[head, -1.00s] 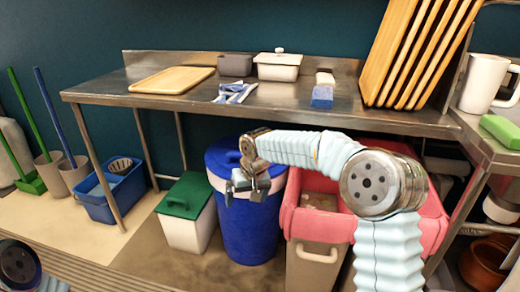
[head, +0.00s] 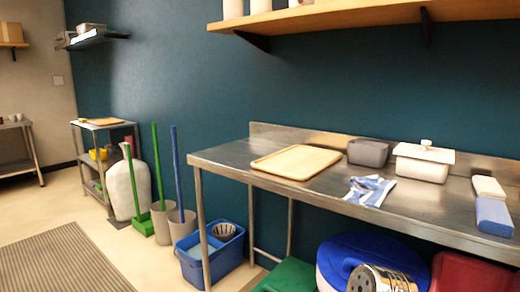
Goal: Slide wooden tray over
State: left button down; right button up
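The wooden tray (head: 297,162), a light tan rectangle with a raised rim, lies flat on the left part of the steel table (head: 222,158). Nothing touches it. Neither gripper is in view.
Right of the tray are a striped cloth (head: 369,190), a grey container (head: 368,152), a white lidded box (head: 423,162) and a blue-and-white block (head: 493,216). A blue bucket (head: 208,254) stands by the table's left leg. The table's left end is clear.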

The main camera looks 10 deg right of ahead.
aim_at(299, 164)
jog(key=i+j+u, duration=0.15)
jog(key=i+u, duration=0.5)
jog(key=u, duration=0.15)
jog(key=i+u, duration=0.4)
jog(key=i, duration=1.3)
jog(key=i+z, duration=0.15)
jog(key=z, duration=0.25)
jog(key=i+z, duration=0.1)
jog(key=z, duration=0.3)
jog(key=i+j+z, duration=0.1)
jog(key=z, duration=0.35)
jog(key=i+j+z, duration=0.1)
jog(key=z, duration=0.3)
jog(key=i+j+z, duration=0.1)
jog(key=j+z, duration=0.15)
jog(key=z, duration=0.15)
